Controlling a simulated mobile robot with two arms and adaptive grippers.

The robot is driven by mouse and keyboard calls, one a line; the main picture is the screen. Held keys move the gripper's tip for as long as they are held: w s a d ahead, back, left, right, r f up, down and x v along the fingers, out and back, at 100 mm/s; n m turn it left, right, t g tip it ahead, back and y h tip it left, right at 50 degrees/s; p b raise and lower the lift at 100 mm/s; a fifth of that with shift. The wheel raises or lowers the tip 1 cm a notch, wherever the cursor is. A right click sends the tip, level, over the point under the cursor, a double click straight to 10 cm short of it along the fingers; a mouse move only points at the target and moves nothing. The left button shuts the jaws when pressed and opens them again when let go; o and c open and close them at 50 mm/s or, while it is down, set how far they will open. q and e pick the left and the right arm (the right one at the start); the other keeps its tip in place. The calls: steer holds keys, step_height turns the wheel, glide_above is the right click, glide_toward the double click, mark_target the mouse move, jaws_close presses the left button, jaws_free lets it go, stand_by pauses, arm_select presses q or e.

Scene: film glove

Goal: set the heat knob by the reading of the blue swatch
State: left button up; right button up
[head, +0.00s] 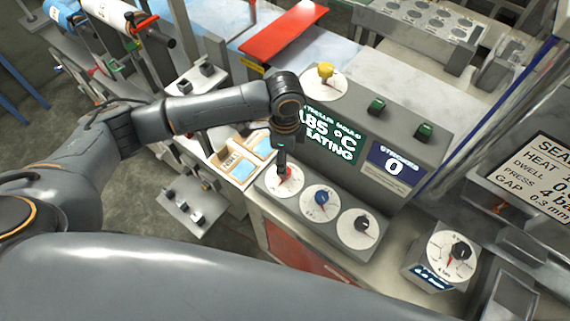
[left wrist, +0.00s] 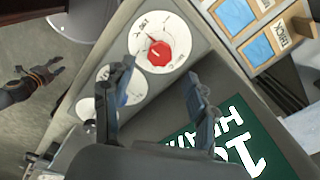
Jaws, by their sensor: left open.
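The red heat knob (left wrist: 157,52) sits on a white dial (left wrist: 150,25), the end one of three on the grey console. In the head view this dial (head: 289,190) is partly covered by my left gripper (head: 283,168), which points down at it. In the left wrist view my left gripper (left wrist: 160,72) is open; its fingers are apart and nothing is between them. Blue swatches (left wrist: 257,47) lie in a wooden tray beside the console, one by a THICK label (left wrist: 281,32). My right gripper (left wrist: 57,68) shows small at the left edge of the wrist view, fingers seemingly apart.
Blue (head: 321,197) and black (head: 361,224) knobs share the console. Behind are a green display (head: 331,134) reading 185 °C HEATING, a counter (head: 394,167) showing 0, a yellow knob (head: 325,72) and green switches (head: 376,106). Another dial (head: 455,252) stands right.

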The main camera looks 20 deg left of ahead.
arm_select(q)
step_height(320, 180, up, 6)
steer(key=shift+r, duration=0.15)
stand_by(0.6)
